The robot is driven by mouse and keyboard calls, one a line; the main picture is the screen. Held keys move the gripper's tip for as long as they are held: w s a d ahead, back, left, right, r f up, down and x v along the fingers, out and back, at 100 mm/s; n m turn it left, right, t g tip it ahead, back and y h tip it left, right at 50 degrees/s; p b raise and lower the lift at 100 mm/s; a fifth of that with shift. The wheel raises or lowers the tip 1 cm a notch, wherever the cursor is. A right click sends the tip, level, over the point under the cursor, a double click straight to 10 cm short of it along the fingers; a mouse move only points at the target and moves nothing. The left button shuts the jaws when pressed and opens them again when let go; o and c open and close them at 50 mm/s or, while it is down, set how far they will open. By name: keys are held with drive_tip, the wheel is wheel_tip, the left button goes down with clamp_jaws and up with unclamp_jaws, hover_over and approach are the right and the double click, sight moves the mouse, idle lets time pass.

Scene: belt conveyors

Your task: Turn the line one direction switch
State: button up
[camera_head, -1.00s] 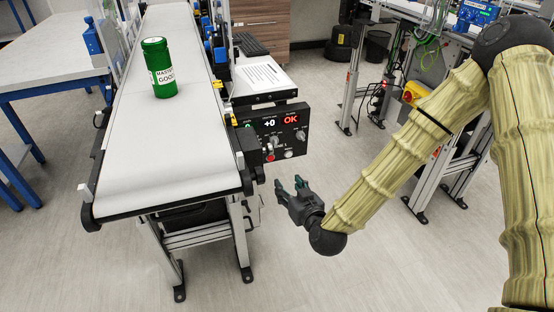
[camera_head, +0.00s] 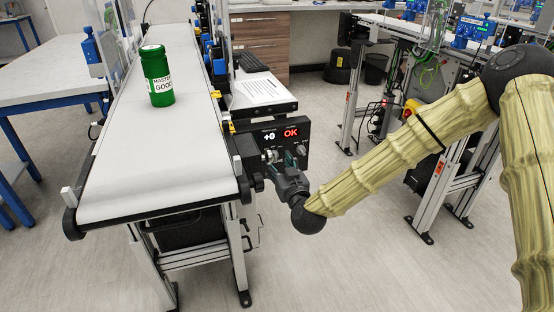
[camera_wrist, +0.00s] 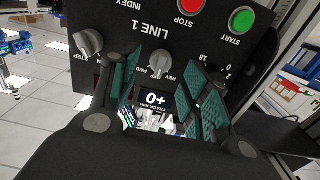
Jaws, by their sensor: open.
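The black LINE 1 control panel (camera_head: 299,130) hangs at the right side of the near conveyor end. In the wrist view the panel (camera_wrist: 125,15) appears upside down. Its grey REV/FWD direction knob (camera_wrist: 160,62) stands between the open finger pads, with a gap visible on each side. My gripper (camera_head: 280,160) is open and empty in front of the panel, and partly hides its lower controls in the head view. The gripper (camera_wrist: 162,84) also shows in the wrist view, its green-padded fingers spread. Whether the fingers touch the panel cannot be told.
A STEP/INDEX knob (camera_wrist: 88,42), a red STOP button (camera_wrist: 192,5) and a green START button (camera_wrist: 242,18) sit close to the direction knob. A green jar (camera_head: 157,78) stands on the white belt (camera_head: 150,165).

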sight(276, 157)
drive_tip(key=shift+x, duration=1.55)
drive_tip(key=c, duration=1)
